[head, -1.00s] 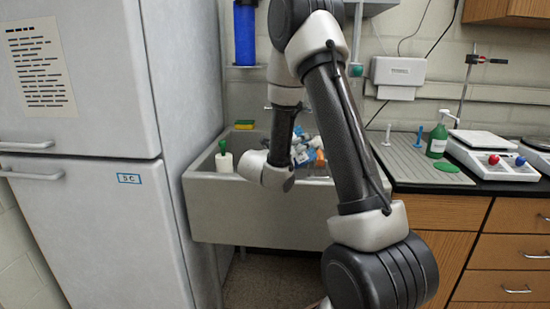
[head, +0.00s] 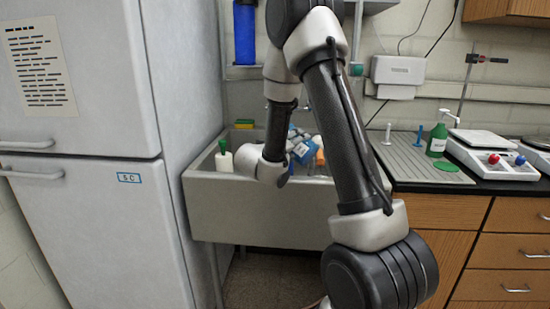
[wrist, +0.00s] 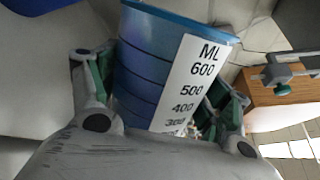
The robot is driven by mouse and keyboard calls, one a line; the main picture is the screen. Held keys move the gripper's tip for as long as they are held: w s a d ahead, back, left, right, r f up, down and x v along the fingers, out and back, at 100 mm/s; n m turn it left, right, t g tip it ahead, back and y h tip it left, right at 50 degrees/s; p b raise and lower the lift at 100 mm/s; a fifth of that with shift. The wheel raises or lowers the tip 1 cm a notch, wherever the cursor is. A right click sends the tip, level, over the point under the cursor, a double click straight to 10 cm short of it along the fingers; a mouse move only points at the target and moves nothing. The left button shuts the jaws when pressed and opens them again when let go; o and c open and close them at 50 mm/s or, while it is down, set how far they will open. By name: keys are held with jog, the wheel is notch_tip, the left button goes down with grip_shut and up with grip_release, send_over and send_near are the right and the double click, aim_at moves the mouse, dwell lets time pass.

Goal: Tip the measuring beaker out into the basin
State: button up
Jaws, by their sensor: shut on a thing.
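The measuring beaker (wrist: 150,62) is translucent blue, with a white ML scale on its side, and fills the middle of the wrist view. My gripper (wrist: 158,92) is shut on it, one green-padded finger on each side. Its rim is at the top of that view, and the room behind appears turned over, so the beaker looks strongly tilted; I cannot tell the exact angle. The basin (head: 255,222) is a wide grey sink in the middle of the head view. My wrist is over its front part. My fingers are largely hidden there. I see no liquid or contents pouring.
A white bottle with a green cap (head: 223,158) and a yellow-green sponge (head: 244,124) are at the basin's left. Blue and orange items show behind my arm. A tall fridge (head: 85,240) stands left. The drainboard (head: 425,160) and balance (head: 490,155) are right.

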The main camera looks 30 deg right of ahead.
jog(key=shift+w+f+n, duration=0.15)
jog(key=shift+n, duration=0.65)
dwell(0.8)
jog(key=shift+w+a+f+n+g+p, duration=0.15)
jog(key=shift+w+a+n+p, duration=0.05)
jog(key=shift+w+n+p, duration=0.2)
jog(key=shift+w+a+f+n+g+p, duration=0.1)
jog(key=shift+w+a+n+g+p, duration=0.1)
jog(key=shift+w+n+p, duration=0.15)
dwell(1.1)
jog(key=shift+w+a+r+n+p, duration=0.15)
jog(key=shift+w+r+n+p, duration=0.2)
jog(key=shift+r+n, duration=0.4)
dwell(1.0)
jog(key=shift+s+f, duration=0.2)
jog(key=shift+f, duration=0.25)
jog(key=m, duration=0.1)
jog(key=s+d+m, duration=0.1)
jog(key=m, duration=0.1)
jog(key=shift+s+f, duration=0.1)
jog(key=shift+s, duration=0.2)
